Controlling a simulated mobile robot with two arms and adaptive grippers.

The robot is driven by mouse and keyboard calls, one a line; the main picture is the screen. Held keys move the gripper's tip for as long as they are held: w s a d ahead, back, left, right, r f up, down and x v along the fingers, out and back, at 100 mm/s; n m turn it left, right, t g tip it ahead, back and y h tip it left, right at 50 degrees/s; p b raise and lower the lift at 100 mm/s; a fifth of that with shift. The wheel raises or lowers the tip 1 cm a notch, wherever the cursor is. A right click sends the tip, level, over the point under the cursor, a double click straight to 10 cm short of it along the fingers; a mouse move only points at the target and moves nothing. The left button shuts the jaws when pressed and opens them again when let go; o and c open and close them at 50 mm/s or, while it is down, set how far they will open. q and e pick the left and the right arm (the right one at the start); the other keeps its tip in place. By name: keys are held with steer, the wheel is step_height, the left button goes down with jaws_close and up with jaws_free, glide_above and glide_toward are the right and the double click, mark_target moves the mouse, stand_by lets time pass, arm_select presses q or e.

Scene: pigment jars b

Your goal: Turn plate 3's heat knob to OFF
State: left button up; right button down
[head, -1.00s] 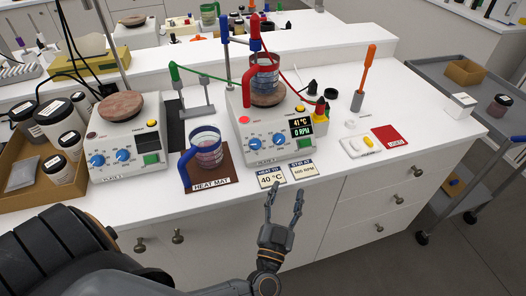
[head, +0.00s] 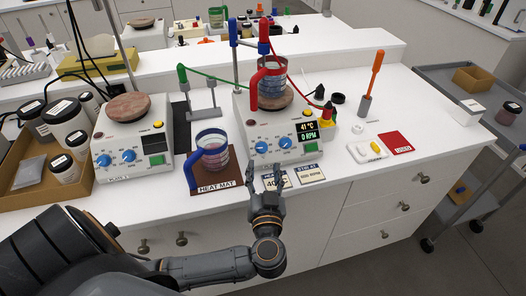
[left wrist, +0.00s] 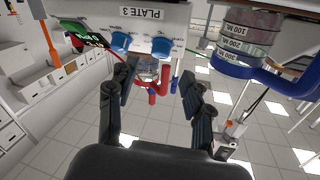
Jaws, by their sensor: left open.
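Plate 3 (head: 247,133) is a white hot plate with two blue knobs. A display (head: 308,132) reads 41 °C and 0 RPM. Its left knob (head: 261,147) and right knob (head: 285,142) also show in the left wrist view, upside down, as the left knob (left wrist: 161,47) and right knob (left wrist: 121,42), below the plate's label. Their lettering is too small to read. My left gripper (head: 265,183) is open and empty, in front of the panel by the bench edge, apart from both knobs. In the left wrist view its fingers (left wrist: 154,80) point toward the knobs. My right gripper is not in view.
A red-handled beaker (head: 272,93) stands on plate 3. A blue-handled beaker (head: 212,150) stands on the brown heat mat (head: 222,187), left of my gripper. Two cards (head: 310,173) lie before the plate. Another hot plate (head: 130,150) stands left. A switch box (head: 367,152) is right.

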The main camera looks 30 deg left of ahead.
mark_target(263, 150)
arm_select(q)
steer(key=x, duration=0.6)
steer(key=shift+w+a, duration=0.15)
steer(key=shift+w, duration=0.05)
steer(key=shift+p, duration=0.3)
jaws_close()
